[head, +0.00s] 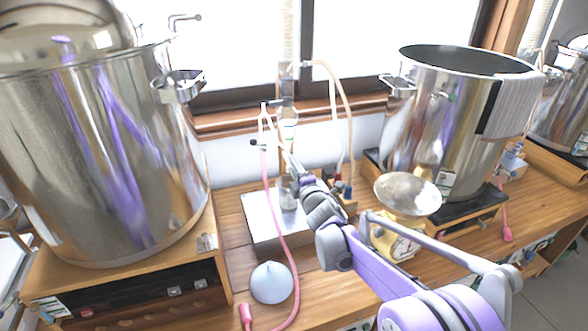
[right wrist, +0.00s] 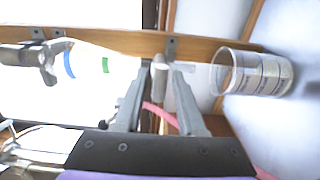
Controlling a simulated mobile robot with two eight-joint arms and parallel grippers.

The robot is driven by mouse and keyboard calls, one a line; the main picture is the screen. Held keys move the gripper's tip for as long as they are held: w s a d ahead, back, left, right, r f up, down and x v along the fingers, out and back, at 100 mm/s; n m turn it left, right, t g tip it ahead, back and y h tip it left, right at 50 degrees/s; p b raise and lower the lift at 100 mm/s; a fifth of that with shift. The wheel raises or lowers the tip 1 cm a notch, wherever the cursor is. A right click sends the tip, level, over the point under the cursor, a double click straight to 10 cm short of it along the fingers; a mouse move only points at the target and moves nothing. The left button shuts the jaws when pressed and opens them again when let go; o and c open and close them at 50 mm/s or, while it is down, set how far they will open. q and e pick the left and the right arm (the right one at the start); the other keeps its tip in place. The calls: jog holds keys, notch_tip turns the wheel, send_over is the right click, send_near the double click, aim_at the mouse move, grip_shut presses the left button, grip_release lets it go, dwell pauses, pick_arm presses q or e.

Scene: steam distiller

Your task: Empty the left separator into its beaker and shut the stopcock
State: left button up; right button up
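The glass separator (head: 288,130) stands upright at the middle back, partly behind my right arm. In the right wrist view the picture is turned sideways, and the separator (right wrist: 85,62) shows at left with blue and green bands. Its stopcock (right wrist: 159,72) is between the fingertips of my right gripper (right wrist: 160,72). The fingers are apart, with a gap beside the stopcock; I cannot tell whether either touches it. The clear beaker (right wrist: 252,74) is below the spout, and in the head view the beaker (head: 288,194) stands on a metal box. Liquid levels are unclear. My left gripper is out of view.
A large steel pot (head: 100,160) stands at left and an open pot (head: 430,125) at right. A yellow scale (head: 395,243) is right of my forearm. A pink hose (head: 279,225) runs past the metal box (head: 262,215). A pale blue bulb (head: 271,283) lies in front.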

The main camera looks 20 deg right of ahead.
jog(key=c, duration=0.5)
jog(key=shift+r+n+p, duration=0.15)
jog(key=shift+n+p, duration=0.4)
jog(key=shift+n, duration=0.45)
grip_shut()
jog(key=shift+n, duration=0.9)
jog(key=shift+p, duration=0.35)
